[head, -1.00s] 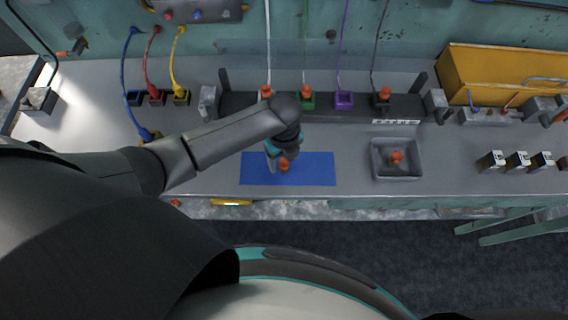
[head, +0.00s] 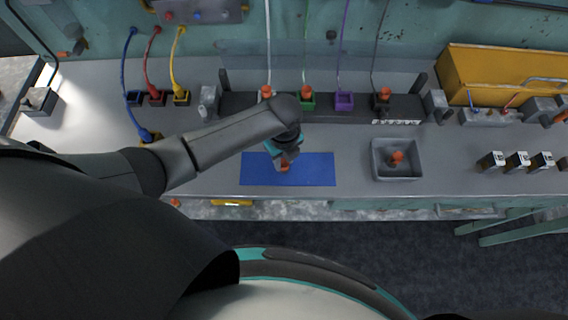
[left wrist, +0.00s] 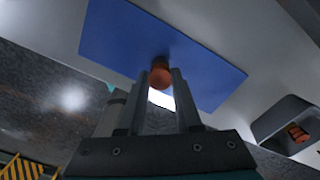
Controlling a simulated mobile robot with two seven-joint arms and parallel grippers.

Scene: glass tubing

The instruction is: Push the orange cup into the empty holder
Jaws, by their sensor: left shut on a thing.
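An orange cup (head: 285,169) is at the blue mat (head: 318,170), in the fingers of my left gripper (head: 284,162). In the left wrist view the orange cup (left wrist: 160,77) sits between the two fingertips, which are shut on it, with the mat (left wrist: 215,78) behind. I cannot tell whether the cup still touches the mat. Behind the mat is a dark rack (head: 240,105) with a row of holders. The purple holder (head: 344,100) shows no orange cup in it; the other holders there have orange tops. My right gripper is not in view.
A grey tray (head: 378,172) with another orange piece (head: 397,157) stands right of the mat. Several small dark-and-white blocks (head: 517,161) stand farther right. A yellow bin (head: 500,75) is at the back right. Cables hang down to the holders.

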